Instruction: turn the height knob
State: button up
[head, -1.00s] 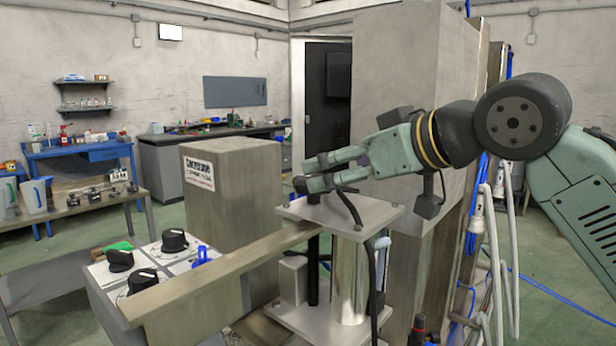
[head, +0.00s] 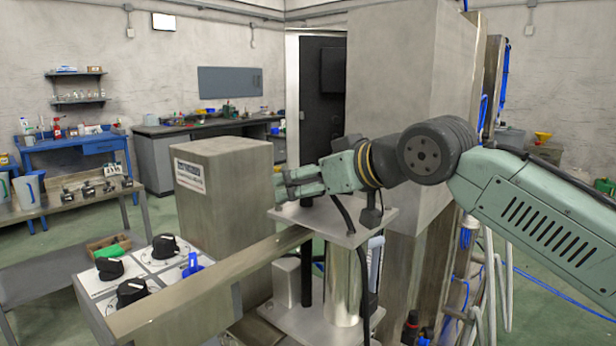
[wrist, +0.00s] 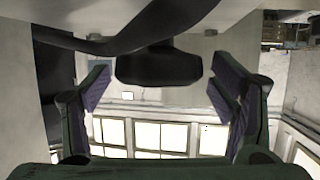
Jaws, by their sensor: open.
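My gripper (head: 281,184) is open, its two fingers pointing left just above the pale metal top plate (head: 345,226) of a post stand. In the wrist view my gripper (wrist: 161,88) shows its fingers wide apart. A dark knob-shaped piece (wrist: 158,66) lies between them in that view, touching neither finger. In the head view, a small dark piece shows under the fingers, mostly hidden. Several black knobs, one of them here (head: 164,246), sit on a white panel (head: 150,263) at lower left, beside a blue handle (head: 192,265). No readable label tells which knob is for height.
A long metal beam (head: 215,282) runs from the panel to the stand. A tall box-shaped block (head: 225,200) stands left of my gripper, and a taller column (head: 400,90) behind it. A black cable (head: 343,213) arches over the plate. Blue and white hoses hang at right.

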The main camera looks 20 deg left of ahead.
jog(key=shift+w+a, duration=0.1)
jog(key=shift+c, duration=0.3)
jog(key=c, duration=1.1)
